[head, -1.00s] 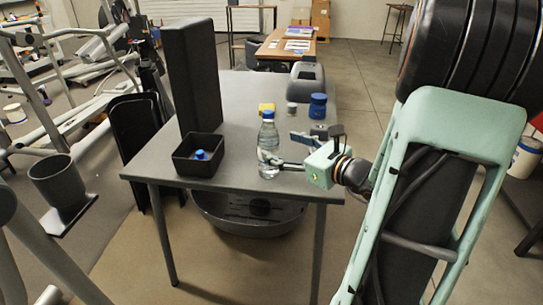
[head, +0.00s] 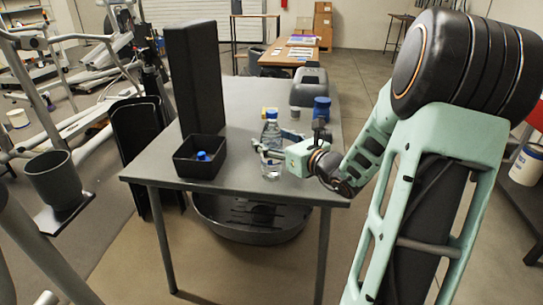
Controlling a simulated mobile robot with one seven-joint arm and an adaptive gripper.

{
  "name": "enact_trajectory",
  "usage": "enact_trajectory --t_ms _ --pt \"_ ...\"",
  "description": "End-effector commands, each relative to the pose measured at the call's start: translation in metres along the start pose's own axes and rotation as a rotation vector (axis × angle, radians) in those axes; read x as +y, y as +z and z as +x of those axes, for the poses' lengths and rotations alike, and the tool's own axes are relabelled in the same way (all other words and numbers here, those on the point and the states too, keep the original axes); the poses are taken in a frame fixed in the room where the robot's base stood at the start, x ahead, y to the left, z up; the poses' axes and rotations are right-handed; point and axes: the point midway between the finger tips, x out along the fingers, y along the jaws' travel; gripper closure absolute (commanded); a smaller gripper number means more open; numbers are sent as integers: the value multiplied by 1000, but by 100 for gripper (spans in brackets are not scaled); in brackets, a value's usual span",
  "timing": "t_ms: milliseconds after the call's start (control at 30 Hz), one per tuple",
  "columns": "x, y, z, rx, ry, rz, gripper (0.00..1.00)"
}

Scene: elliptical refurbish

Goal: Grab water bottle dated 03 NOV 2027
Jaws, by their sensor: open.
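A clear water bottle with a blue cap (head: 271,134) stands upright on the grey table (head: 240,100), near its front edge. My gripper (head: 268,148) is open, with its fingers around the bottle's middle from the right side. Whether the fingers touch it I cannot tell. No date can be read on the bottle at this size. A second blue cap (head: 202,156) shows inside the black box on the table; what is under it is hidden by the box wall.
A black open box (head: 199,170) stands left of the bottle, with a tall black panel (head: 195,80) behind it. A blue jar (head: 321,108) and a dark grey case (head: 309,87) stand at the table's right side. The table's back middle is clear.

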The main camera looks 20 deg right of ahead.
Motion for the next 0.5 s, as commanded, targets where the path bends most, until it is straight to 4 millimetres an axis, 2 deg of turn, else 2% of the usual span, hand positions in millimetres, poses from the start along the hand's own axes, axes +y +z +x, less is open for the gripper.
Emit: enact_trajectory --t_ms 100,300,500 --pt "1 0 8 0 2 0 34" --pt "0 0 8 0 1 0 34" --pt "0 0 8 0 1 -1 56"
